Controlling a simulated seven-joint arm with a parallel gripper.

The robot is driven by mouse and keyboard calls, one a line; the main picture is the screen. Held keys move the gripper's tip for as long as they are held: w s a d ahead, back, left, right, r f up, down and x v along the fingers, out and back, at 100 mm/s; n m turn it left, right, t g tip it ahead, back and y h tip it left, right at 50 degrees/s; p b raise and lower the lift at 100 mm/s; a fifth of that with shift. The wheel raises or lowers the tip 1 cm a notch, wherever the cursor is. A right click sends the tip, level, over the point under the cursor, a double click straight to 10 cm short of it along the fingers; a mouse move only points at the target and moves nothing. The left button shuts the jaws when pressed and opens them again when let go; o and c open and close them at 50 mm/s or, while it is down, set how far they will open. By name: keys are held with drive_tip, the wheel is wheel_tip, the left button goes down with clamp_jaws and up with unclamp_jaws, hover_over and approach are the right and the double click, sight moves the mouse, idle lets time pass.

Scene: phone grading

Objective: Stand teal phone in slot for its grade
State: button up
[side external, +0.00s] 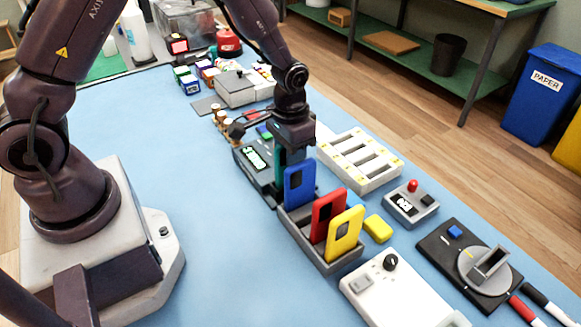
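The teal phone (279,168) stands on edge at the far end of the dark grey holder (322,262), mostly hidden by the blue phone and my gripper. My gripper (293,150) points down at the top of the teal phone. Its fingertips are too hidden to tell whether they are shut on it. A blue phone (299,187), a red phone (327,214) and a yellow phone (344,234) stand upright in the holder. A white rack (338,142) with several slots lies to the right of my gripper; its visible slots look empty.
A dark device with a lit display (255,158) sits left of my gripper. A small box with a red button (411,203), a yellow block (378,228), a turntable unit (467,262) and a white device with a knob (392,292) stand nearby. The blue mat (190,170) is clear at left.

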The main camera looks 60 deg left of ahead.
drive_tip(key=shift+c, duration=0.5)
clamp_jaws()
drive_tip(key=shift+r, duration=2.35)
drive_tip(key=shift+w, duration=0.1)
drive_tip(key=w+d, duration=0.4)
drive_tip(key=w, duration=0.5)
drive_tip(key=w+d, duration=0.4)
drive_tip(key=w, duration=0.5)
drive_tip(key=shift+w+f, duration=0.15)
drive_tip(key=shift+f, duration=0.2)
